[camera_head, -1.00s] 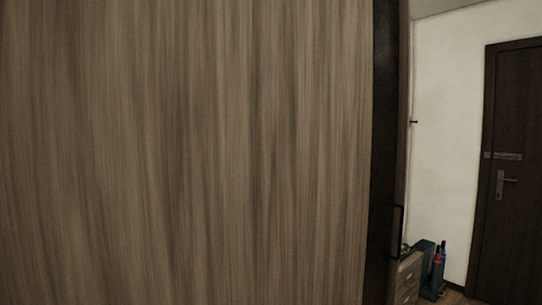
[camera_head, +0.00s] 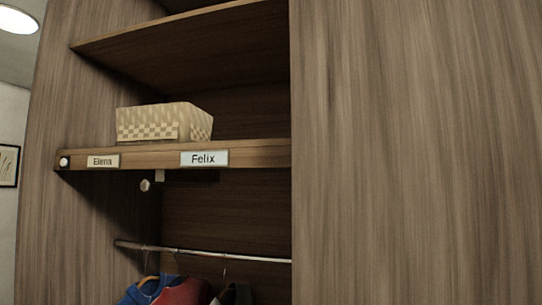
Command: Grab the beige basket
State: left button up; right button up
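The beige basket (camera_head: 163,122) is a woven box with a checkered band along its front. It stands upright on a wooden shelf (camera_head: 140,157) inside an open wardrobe, toward the shelf's left end. Its inside is hidden from this low angle. Neither of my grippers shows in the head view.
Name plates "Elena" (camera_head: 103,161) and "Felix" (camera_head: 204,158) are on the shelf's front edge. Another shelf (camera_head: 190,45) is above the basket. Below, a rail (camera_head: 200,252) carries hanging clothes (camera_head: 165,292). A wooden panel (camera_head: 415,150) fills the right side.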

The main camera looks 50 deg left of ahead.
aim_at(181, 122)
jog(key=u, duration=2.4)
jog(key=z, duration=0.4)
jog(key=i+j+z, duration=0.15)
jog(key=z, duration=0.25)
jog(key=j+z, duration=0.4)
jog(key=i+j+z, duration=0.15)
jog(key=j+z, duration=0.45)
jog(key=z, duration=0.2)
